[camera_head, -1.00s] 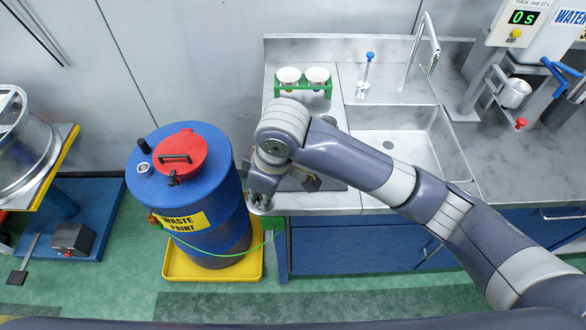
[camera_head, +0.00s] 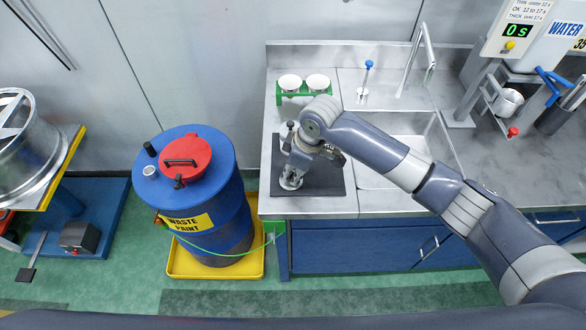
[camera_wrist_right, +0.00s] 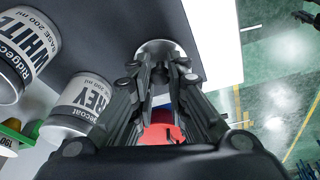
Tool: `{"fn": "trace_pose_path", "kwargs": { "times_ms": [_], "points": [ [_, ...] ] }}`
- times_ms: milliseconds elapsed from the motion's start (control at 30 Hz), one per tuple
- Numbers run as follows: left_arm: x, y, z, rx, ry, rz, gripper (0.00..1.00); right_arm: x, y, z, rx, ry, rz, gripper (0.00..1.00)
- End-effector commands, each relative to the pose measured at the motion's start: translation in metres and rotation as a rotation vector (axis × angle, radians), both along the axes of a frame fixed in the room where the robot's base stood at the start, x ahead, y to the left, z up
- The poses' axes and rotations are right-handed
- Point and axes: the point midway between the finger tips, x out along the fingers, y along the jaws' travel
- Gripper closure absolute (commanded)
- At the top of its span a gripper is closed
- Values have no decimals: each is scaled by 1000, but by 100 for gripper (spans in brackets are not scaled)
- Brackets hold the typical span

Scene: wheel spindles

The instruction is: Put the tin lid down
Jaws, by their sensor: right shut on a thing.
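My right gripper (camera_head: 291,174) is shut on the tin lid (camera_head: 291,182), a small shiny round metal disc. It holds the lid over the left part of the dark mat (camera_head: 335,182) on the steel counter. In the right wrist view the lid (camera_wrist_right: 160,47) shows beyond the fingertips (camera_wrist_right: 163,75), its lower part hidden by them. I cannot tell whether the lid touches the mat. The wrist view also shows a white-labelled "WHITE" tin (camera_wrist_right: 22,55) and a "GREY" tin (camera_wrist_right: 80,105) to the left.
A green rack (camera_head: 303,98) with two white-topped cups stands behind the mat. The sink (camera_head: 400,150) is to the right. The blue waste paint drum (camera_head: 215,230) with a red lid stands left of the counter's edge. The mat's right part is clear.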

Motion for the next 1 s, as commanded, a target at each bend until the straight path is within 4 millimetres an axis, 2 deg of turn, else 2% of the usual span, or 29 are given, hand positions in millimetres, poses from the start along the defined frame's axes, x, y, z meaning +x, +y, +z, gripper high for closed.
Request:
{"fn": "trace_pose_path", "kwargs": {
  "times_ms": [233,267,300,333,367,767,867,1000],
  "points": [
    [-1,-1,-1,-1,1,0,60,0,0,-2,0,1,0,100],
    [-1,-1,-1,-1,1,0,60,0,0,-3,0,0,0,83],
    [-1,-1,-1,-1,1,0,60,0,0,-2,0,0,0,74],
    [-1,-1,-1,-1,1,0,60,0,0,-2,0,0,0,67],
    [-1,0,-1,-1,1,0,60,0,0,-2,0,0,0,65],
    [-1,0,-1,0,1,1,60,0,0,3,0,-1,0,65],
    [-1,0,-4,0,1,1,60,-1,-3,15,1,-3,-1,65],
    [0,1,-9,1,1,2,60,-4,-10,42,0,-5,0,65]
  ]
}}
